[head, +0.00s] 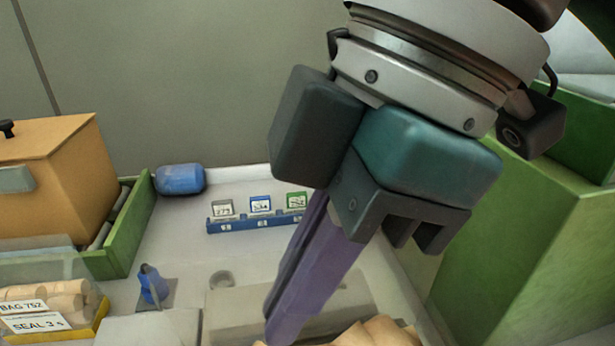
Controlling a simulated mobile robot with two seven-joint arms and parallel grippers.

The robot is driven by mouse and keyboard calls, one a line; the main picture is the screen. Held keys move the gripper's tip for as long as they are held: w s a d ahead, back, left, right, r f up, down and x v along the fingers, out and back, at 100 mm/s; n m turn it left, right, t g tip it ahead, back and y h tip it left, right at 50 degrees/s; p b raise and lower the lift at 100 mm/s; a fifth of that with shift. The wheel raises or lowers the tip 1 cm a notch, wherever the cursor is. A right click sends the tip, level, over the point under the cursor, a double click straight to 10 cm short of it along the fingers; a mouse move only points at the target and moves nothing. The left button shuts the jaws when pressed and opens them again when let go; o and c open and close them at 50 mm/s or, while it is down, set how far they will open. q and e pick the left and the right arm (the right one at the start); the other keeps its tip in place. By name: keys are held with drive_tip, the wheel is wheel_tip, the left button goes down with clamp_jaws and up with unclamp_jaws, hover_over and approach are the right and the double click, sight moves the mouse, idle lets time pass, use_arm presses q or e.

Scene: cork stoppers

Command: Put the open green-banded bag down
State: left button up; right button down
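My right gripper (275,330) hangs large in the head view, with long purple fingers pointing down to the bottom edge. The fingers overlap from this angle, so I cannot tell whether they are open or shut, or whether they hold anything. Tan, lumpy cork-coloured things (378,333) show at the bottom edge, right of the fingertips and mostly cut off. I cannot make out a green band, so I cannot tell whether they belong to the open green-banded bag. My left gripper is not in view.
A clear bag of corks (60,290) labelled "BAG 752" sits in a yellow-edged tray (85,333) at lower left. An orange box (55,180) stands by a green-walled tray (135,225). Behind are a blue roll (180,179) and a blue rack (255,222) with small tags. A blue tool (152,284) stands in front.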

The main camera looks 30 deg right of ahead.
wheel_tip(320, 180, down, 20)
drive_tip(key=b, duration=0.3)
drive_tip(key=shift+b, duration=0.4)
drive_tip(key=shift+s, duration=0.1)
drive_tip(key=shift+f, duration=0.15)
drive_tip(key=c, duration=1)
unclamp_jaws()
drive_tip(key=shift+c, duration=0.2)
